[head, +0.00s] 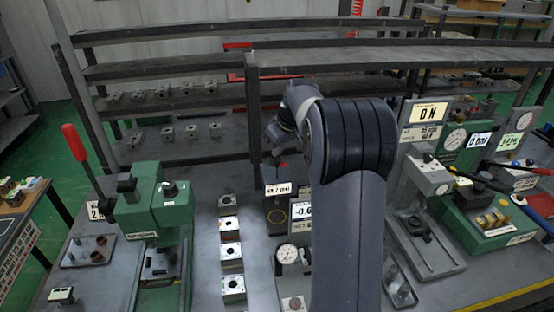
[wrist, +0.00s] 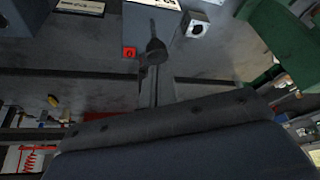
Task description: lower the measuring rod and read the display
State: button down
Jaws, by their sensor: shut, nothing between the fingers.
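A small display (head: 278,188) reading about 49.7 mm sits on a dark grey gauge (head: 277,212) at the middle of the bench in the head view. In the wrist view a grey box (wrist: 135,22), possibly this gauge, has a red square (wrist: 129,53) marked 0 near its corner. I cannot single out the measuring rod; my arm hides part of that area. My gripper (wrist: 155,48) is shut and empty, its narrow fingers pointing towards the grey box. In the head view it is mostly hidden by my arm, above and behind the display.
A second display (head: 302,210) and a dial gauge (head: 288,255) stand close by. A row of valve blocks (head: 231,253) lies to the left, beside a green press (head: 160,205) with a red-handled lever (head: 75,145). Grey and green testers (head: 425,178) stand right. Shelving (head: 400,56) rises behind.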

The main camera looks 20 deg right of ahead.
aim_at(280, 163)
jog(key=shift+f+b, duration=2.7)
jog(key=shift+f, duration=1.3)
jog(key=shift+r, duration=0.2)
jog(key=shift+r+p, duration=2.8)
jog(key=shift+r, duration=0.65)
jog(key=shift+f, duration=0.1)
jog(key=shift+f+b, duration=2.65)
jog(key=shift+f, duration=0.65)
jog(key=shift+r, duration=0.1)
jog(key=shift+r+p, duration=2.55)
jog(key=shift+r, duration=1)
